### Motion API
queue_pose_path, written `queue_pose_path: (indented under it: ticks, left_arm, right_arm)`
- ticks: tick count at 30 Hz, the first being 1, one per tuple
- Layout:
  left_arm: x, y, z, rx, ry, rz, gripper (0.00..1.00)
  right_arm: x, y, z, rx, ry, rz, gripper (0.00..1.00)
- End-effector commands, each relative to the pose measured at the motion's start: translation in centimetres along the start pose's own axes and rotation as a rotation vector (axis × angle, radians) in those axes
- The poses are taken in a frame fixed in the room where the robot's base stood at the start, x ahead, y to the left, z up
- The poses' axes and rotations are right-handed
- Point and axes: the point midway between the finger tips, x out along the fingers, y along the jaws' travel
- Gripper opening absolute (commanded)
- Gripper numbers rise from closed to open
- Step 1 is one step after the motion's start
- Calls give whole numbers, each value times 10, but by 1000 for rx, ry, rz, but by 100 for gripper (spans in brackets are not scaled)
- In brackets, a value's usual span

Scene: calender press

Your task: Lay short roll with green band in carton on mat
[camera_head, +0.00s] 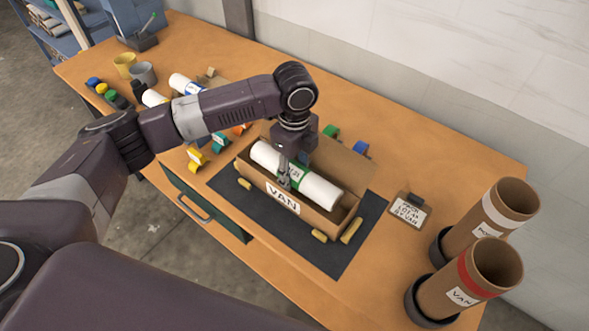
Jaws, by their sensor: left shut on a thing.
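The white roll with the green band (318,190) lies lengthwise within the open brown carton (248,176), which has a "VAN" label on its front. I cannot tell whether the roll touches the carton floor. The carton stands on the dark mat (338,256) on the wooden bench. My left gripper (286,178) points down into the carton and is shut on the roll at its green band. My right gripper is out of view.
Several yellow blocks (319,235) sit on the mat around the carton. Two brown tubes (462,290) stand at the right near a small sign card (409,211). More white rolls (185,84), mugs (143,73) and coloured tape pieces lie at the back left.

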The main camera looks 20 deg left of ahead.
Motion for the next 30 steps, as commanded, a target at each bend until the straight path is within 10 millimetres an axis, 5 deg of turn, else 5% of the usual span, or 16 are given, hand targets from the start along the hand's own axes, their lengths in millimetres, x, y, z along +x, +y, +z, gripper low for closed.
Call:
queue_pose_path:
  ticks: [5,6,11,30]
  left_arm:
    - [2,0,0,0,0,1,10]
    - [2,0,0,0,0,2,42]
    - [2,1,0,0,0,2,60]
    - [2,1,0,0,1,3,61]
  right_arm:
    - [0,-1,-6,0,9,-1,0]
    - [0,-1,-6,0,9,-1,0]
    - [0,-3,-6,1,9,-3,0]
    - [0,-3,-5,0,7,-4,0]
